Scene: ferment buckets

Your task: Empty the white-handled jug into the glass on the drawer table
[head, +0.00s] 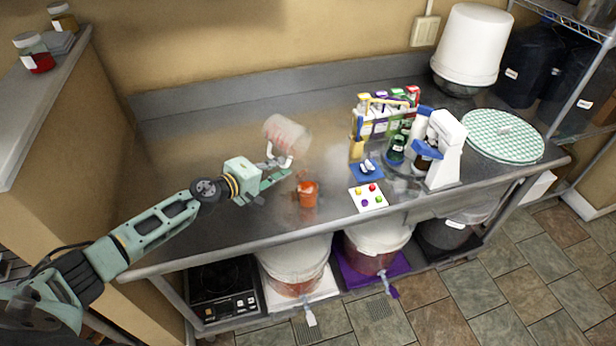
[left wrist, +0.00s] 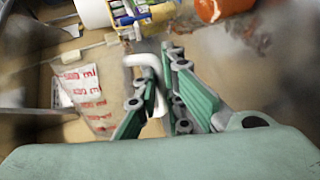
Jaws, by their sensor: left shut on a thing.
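The white-handled jug (head: 288,134) is clear with red print and is held tilted, nearly on its side, above the steel table. Its white handle (left wrist: 153,72) is between the fingers of my left gripper (left wrist: 160,100), which is shut on it. My left gripper also shows in the head view (head: 278,176). A small orange cup-like vessel (head: 308,194) stands on the table just right of and in front of the gripper; it also shows in the left wrist view (left wrist: 212,8). Reddish-brown specks lie beside it. I cannot make out a clear glass for certain. My right gripper is out of view.
A rack of bottles (head: 383,112), a blue mat (head: 366,173), a white card with coloured dots (head: 368,198) and a white-and-blue device (head: 445,145) stand to the right. The table's back left (head: 190,125) is clear.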

